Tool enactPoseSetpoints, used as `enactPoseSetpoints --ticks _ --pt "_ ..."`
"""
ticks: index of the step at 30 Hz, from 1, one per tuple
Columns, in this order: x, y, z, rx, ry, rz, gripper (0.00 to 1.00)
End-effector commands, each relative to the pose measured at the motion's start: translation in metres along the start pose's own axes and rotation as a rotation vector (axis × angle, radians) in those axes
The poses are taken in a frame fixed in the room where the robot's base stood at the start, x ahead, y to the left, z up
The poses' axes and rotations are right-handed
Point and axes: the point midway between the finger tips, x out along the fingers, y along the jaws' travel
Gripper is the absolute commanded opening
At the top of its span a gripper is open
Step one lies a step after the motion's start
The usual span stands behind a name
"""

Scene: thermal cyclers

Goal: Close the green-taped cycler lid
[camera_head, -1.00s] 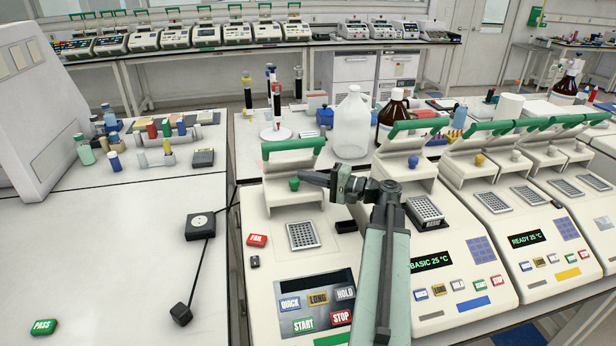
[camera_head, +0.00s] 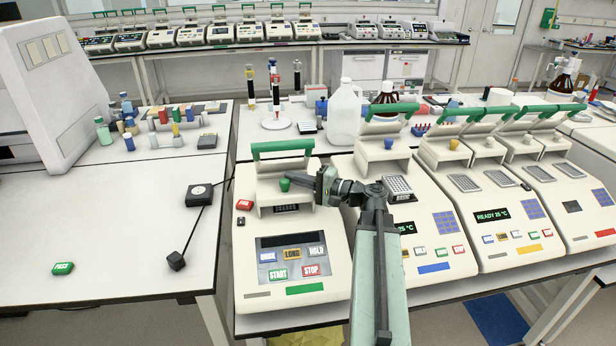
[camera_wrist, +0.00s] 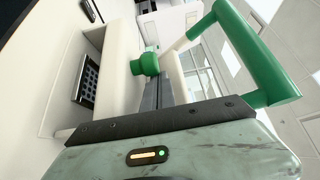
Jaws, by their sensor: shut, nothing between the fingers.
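The green-taped cycler (camera_head: 340,262) is the leftmost near one, with a green strip (camera_head: 304,288) on its front. Its lid (camera_head: 270,172) has a green handle (camera_head: 283,147) and green knob (camera_head: 285,184); the knob also shows in the wrist view (camera_wrist: 146,65). The lid looks partly lowered. Only a narrow strip of the well block (camera_head: 286,208) shows below it; the wrist view shows the block (camera_wrist: 88,80) through a gap. My gripper (camera_head: 298,181) is shut and empty, its tip beside the knob at the lid's right side. Whether it touches the lid is unclear.
More cyclers with raised lids stand to the right, the nearest with a blue strip (camera_head: 433,268). A fail tag (camera_head: 244,205) lies at the left. A black box with a cable (camera_head: 200,195) is on the left table.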

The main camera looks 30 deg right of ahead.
Motion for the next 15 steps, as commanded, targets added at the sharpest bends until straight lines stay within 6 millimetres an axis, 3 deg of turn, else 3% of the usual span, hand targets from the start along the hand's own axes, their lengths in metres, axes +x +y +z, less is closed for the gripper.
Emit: enactPoseSetpoints --ticks 15 --pt "-0.010 0.001 -0.002 -0.001 0.010 0.003 0.00"
